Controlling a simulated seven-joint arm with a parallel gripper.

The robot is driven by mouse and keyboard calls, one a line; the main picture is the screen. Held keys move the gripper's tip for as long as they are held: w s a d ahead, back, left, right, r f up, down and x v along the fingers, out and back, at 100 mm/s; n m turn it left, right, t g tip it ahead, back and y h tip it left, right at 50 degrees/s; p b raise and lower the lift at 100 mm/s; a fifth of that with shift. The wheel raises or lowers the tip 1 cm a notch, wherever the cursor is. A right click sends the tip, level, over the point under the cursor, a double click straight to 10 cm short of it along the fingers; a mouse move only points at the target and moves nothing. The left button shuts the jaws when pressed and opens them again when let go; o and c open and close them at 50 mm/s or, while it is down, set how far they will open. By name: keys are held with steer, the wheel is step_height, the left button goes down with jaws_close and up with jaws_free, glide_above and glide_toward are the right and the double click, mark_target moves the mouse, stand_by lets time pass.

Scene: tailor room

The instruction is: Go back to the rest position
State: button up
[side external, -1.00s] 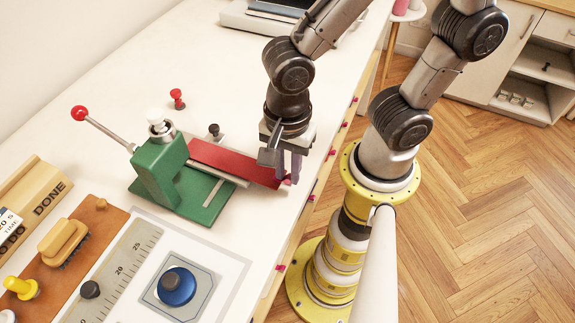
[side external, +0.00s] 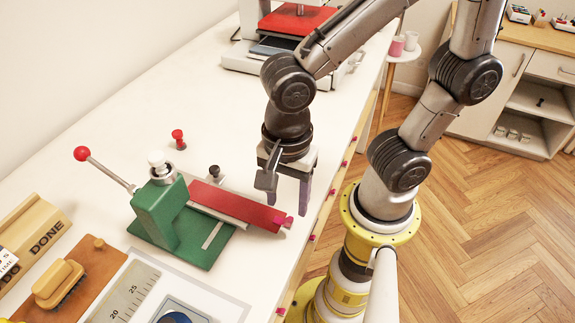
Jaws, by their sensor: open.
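My gripper (side external: 288,197) hangs above the right end of the red strip, near the table's front edge. Its fingers point down, apart, with nothing seen between them. The red strip (side external: 232,204) lies along the green press (side external: 170,222), its right end sticking out toward the table edge. A small pink piece (side external: 284,221) sits at that end, just below the fingers. The press has a lever with a red ball (side external: 82,154) and a white knob (side external: 157,160) on top.
A red peg (side external: 178,138) and a black knob (side external: 214,171) stand near the press. A wooden brush (side external: 60,284), a ruler (side external: 128,295) and a DONE block (side external: 38,238) lie at lower left. A machine with a red plate (side external: 295,20) stands at the back. The middle of the white table is clear.

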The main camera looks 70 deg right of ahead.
step_height(320, 180, up, 9)
steer(key=shift+r, duration=0.2)
steer(key=d+n+t, duration=0.5)
steer(key=d+n, duration=0.9)
steer(key=n, duration=0.4)
steer(key=shift+w+t, duration=0.3)
steer(key=shift+w, duration=0.05)
steer(key=shift+r, duration=0.1)
stand_by(0.3)
